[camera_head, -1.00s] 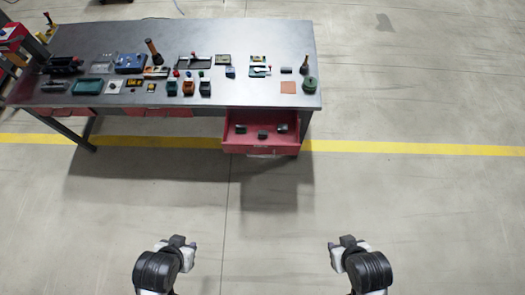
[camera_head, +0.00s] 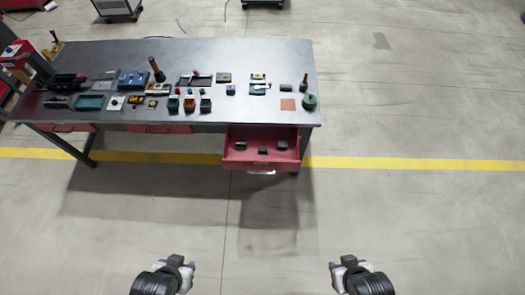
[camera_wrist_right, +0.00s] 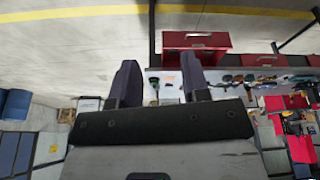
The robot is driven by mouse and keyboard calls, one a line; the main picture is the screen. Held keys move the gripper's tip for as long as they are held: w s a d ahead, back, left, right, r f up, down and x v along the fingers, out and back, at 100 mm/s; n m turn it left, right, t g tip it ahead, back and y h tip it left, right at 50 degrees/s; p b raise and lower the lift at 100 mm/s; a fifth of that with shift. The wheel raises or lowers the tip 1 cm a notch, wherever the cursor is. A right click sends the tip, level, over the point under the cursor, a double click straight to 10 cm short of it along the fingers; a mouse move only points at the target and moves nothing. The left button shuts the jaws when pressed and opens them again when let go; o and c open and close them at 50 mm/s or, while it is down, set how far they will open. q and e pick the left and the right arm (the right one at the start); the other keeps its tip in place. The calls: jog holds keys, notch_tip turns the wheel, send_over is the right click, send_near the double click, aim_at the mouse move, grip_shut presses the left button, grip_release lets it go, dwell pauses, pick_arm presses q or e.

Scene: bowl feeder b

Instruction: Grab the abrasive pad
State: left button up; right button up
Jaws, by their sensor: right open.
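Two flat pieces near the table's right end could be the abrasive pad, and I cannot tell which it is. One is an orange-brown square (camera_head: 288,104), and the other is a small dark green block (camera_head: 286,87) just behind it. My left gripper (camera_head: 186,262) is low in the head view, far from the table, and its jaws are too small to read. My right gripper (camera_head: 338,265) is also low and far from the table. In the right wrist view its two fingers (camera_wrist_right: 159,75) stand apart with nothing between them.
The dark metal table (camera_head: 265,55) holds several small tools and parts. A red drawer (camera_head: 240,163) stands open at its front right with a few dark items inside. A round green object (camera_head: 309,102) stands at the right edge. The floor between me and the table is clear.

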dwell(0.4)
jog(key=o, duration=0.6)
jog(key=shift+d, duration=0.15)
jog(key=shift+c, duration=0.2)
jog(key=shift+w, duration=0.1)
